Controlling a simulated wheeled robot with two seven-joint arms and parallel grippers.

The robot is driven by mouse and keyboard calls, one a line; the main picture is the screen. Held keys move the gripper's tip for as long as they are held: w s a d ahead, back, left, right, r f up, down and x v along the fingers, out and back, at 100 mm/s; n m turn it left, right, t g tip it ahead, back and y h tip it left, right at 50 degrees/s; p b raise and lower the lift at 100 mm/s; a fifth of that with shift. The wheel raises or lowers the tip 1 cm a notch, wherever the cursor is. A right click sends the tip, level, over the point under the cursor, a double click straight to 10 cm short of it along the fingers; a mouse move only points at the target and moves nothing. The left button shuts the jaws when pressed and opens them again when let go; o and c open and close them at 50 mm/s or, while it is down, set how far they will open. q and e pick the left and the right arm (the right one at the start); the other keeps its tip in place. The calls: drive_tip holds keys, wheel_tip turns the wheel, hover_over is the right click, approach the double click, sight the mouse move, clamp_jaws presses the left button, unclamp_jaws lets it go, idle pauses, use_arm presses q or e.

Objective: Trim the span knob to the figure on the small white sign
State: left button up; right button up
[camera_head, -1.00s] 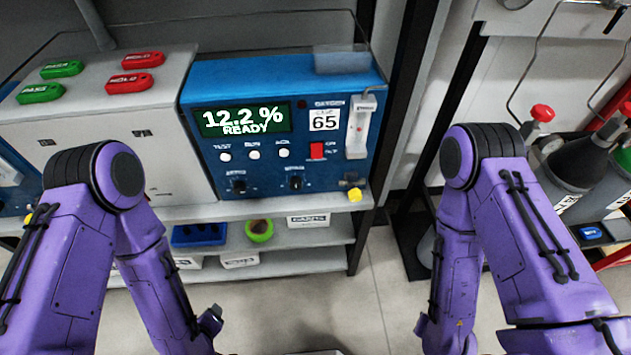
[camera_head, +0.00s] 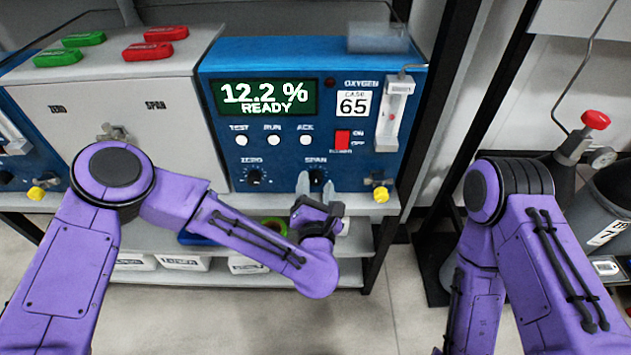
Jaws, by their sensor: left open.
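The blue analyser (camera_head: 225,160) stands on the bench. Its green display (camera_head: 264,98) reads 12.2 % READY. The small white sign (camera_head: 353,103) on its front reads CASE 65. The dark span knob (camera_head: 316,177) sits below the SPAN label, low on the panel. My left gripper (camera_head: 316,186) is open in front of it, one pale finger on each side of the knob in this view. I cannot tell whether the fingers touch it, and they partly hide it. My right arm shows at the right, but its gripper is out of view.
The zero knob (camera_head: 254,177) is left of the span knob, and a yellow fitting (camera_head: 380,194) is to its right. TEST, RUN and ACK buttons and a red switch (camera_head: 342,140) sit above. A flowmeter (camera_head: 394,115) stands at the panel's right edge. A grey cylinder (camera_head: 605,200) is far right.

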use_arm(q)
drive_tip(key=shift+w, duration=0.5)
drive_tip(key=c, duration=1)
drive_tip(key=shift+c, duration=0.2)
drive_tip(key=shift+m, duration=0.3)
drive_tip(key=m, duration=0.4)
drive_tip(key=shift+m, duration=0.3)
drive_tip(key=m+p, duration=0.1)
drive_tip(key=m, duration=0.4)
drive_tip(key=shift+f, duration=0.1)
drive_tip(key=shift+m, duration=0.4)
